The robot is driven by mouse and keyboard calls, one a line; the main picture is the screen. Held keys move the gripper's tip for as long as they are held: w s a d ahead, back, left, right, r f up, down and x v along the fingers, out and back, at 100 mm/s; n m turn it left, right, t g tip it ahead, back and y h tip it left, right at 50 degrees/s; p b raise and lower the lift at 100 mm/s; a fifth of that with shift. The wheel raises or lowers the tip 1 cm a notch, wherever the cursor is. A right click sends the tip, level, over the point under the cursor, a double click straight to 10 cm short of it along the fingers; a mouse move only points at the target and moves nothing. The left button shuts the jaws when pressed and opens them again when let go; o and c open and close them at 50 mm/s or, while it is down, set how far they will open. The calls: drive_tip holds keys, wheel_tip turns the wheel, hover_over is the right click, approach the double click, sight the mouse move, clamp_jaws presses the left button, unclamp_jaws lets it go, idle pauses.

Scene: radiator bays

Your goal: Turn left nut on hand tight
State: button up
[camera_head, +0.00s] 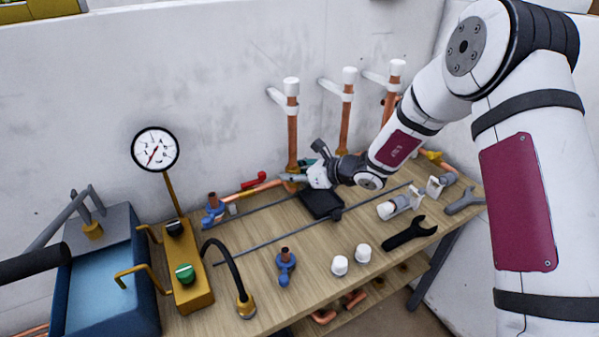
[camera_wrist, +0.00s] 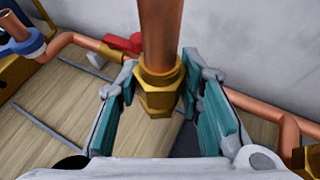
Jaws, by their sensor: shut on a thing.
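The brass left nut (camera_wrist: 158,92) sits at the bottom of the leftmost upright copper pipe (camera_head: 292,135). In the wrist view that pipe (camera_wrist: 160,30) rises from the nut to the top edge. My gripper (camera_wrist: 160,80) comes in from the wall's right side, with one teal pad at each side of the nut. It is shut on the nut, low over the bench. In the head view my gripper (camera_head: 303,181) hides most of the nut, and the exact pad contact is hard to see.
A red-handled valve (camera_head: 253,180) on a copper line lies left of the nut. A black block (camera_head: 321,203) lies just in front of my gripper. A pressure gauge (camera_head: 155,149), white caps (camera_head: 340,265) and a black wrench (camera_head: 410,233) are nearby. The wall stands close behind the pipes.

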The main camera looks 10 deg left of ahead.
drive_tip(key=shift+s+m+t+h+p, duration=0.15)
drive_tip(key=shift+m+t+h+p, duration=1.6)
drive_tip(key=shift+m+p, duration=0.85)
drive_tip(key=o, duration=1)
drive_tip(key=shift+t, duration=0.25)
drive_tip(key=shift+p, duration=0.35)
drive_tip(key=p+v, duration=0.7)
drive_tip(key=v, duration=0.3)
